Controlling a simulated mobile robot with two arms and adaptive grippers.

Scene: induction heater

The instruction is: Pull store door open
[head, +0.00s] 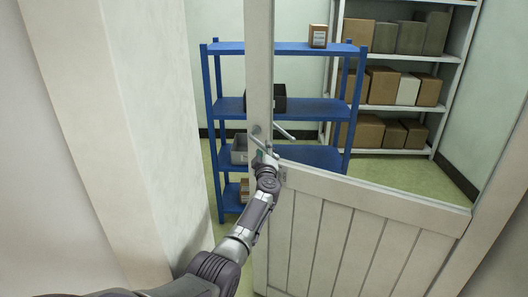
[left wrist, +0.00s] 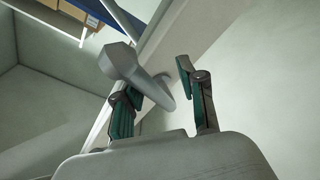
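The store door (head: 330,240) is pale, with a planked lower panel and a see-through upper part. Its free left edge stands apart from the wall, with a gap showing between them. The metal lever handle (head: 283,131) is on the door's left stile. My left gripper (head: 264,160) is at the handle, partly hidden by its own wrist. In the left wrist view the two fingers (left wrist: 163,104) are spread apart, and the grey handle (left wrist: 122,65) reaches in between them, close to the left finger. Whether it touches is unclear. My right gripper is in neither view.
A blue shelf (head: 230,48) with a few boxes stands behind the door. A white shelf (head: 452,58) with several cartons (head: 370,131) is at the back right. A wall corner (head: 150,120) stands left of the door. Green floor (head: 425,178) is clear inside.

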